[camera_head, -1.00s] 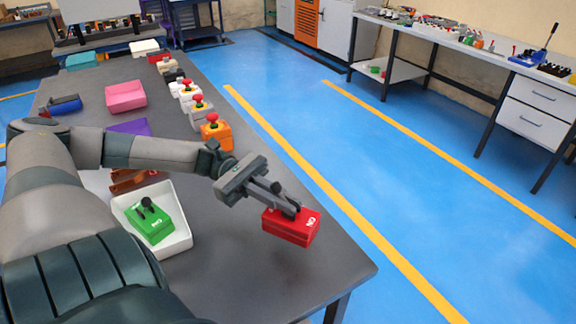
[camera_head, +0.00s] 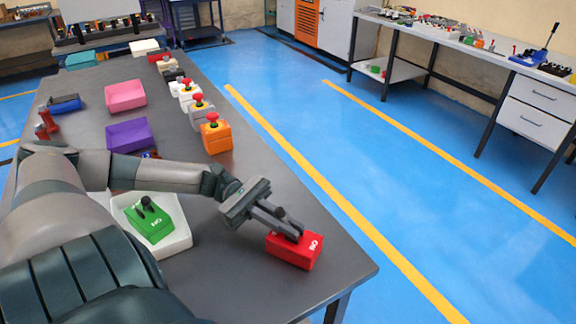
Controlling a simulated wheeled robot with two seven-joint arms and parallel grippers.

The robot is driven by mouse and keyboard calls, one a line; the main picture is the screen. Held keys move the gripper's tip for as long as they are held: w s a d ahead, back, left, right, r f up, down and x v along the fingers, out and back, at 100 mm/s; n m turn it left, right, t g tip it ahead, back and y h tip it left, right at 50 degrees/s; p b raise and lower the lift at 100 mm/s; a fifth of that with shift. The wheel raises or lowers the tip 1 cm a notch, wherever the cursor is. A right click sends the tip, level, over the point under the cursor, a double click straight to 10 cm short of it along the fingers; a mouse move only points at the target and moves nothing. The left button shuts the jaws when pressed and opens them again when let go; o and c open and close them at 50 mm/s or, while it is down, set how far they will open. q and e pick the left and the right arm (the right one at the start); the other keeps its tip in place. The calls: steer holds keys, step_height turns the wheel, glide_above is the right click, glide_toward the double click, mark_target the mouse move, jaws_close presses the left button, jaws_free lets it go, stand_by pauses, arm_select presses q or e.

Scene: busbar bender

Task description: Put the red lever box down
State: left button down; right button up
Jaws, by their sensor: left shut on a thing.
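The red lever box (camera_head: 294,251) is at the near right part of the grey table, close to its right edge. My left gripper (camera_head: 290,229) is shut on its black lever at the top, which the fingers partly hide. The box looks upright and at or just above the table top; I cannot tell whether it touches. My right gripper is not in view.
A white tray (camera_head: 183,240) with a green lever box (camera_head: 149,224) lies left of my gripper. A purple bin (camera_head: 129,135), a pink bin (camera_head: 126,96) and an orange button box (camera_head: 216,139) stand farther back. The grey table (camera_head: 225,276) is bare around the red box.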

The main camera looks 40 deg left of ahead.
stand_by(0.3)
arm_select(q)
steer(key=c, duration=1.9)
jaws_free()
steer(key=shift+f, duration=0.15)
steer(key=a, duration=0.4)
steer(key=s+a, duration=0.1)
steer(key=a, duration=0.7)
steer(key=shift+s, duration=0.3)
